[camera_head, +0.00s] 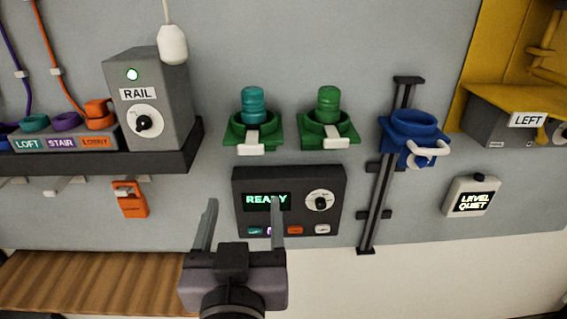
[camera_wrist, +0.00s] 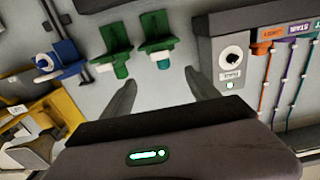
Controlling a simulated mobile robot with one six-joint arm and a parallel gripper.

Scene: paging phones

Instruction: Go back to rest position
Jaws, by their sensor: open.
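My gripper (camera_head: 240,225) is open and empty, its two fingers pointing up in front of the wall. In the head view it overlaps the lower part of a dark panel (camera_head: 333,178) with a READY screen and a dial. The fingers show apart in the wrist view (camera_wrist: 163,95), with nothing between them. A teal cylinder (camera_head: 252,104) and a green cylinder (camera_head: 327,104) stand upright in two green holders (camera_head: 330,136) above the panel. A blue ring holder (camera_head: 413,124) sits on a dark vertical rail (camera_head: 377,200) and is empty.
A grey RAIL box (camera_head: 163,85) stands on a dark shelf (camera_head: 185,160) beside LOFT, STAIR and LOBBY sockets. An orange holder (camera_head: 131,199) hangs below. A wooden surface (camera_head: 90,280) is lower left. A yellow housing (camera_head: 505,60) and LEVEL QUIET meter (camera_head: 472,197) are right.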

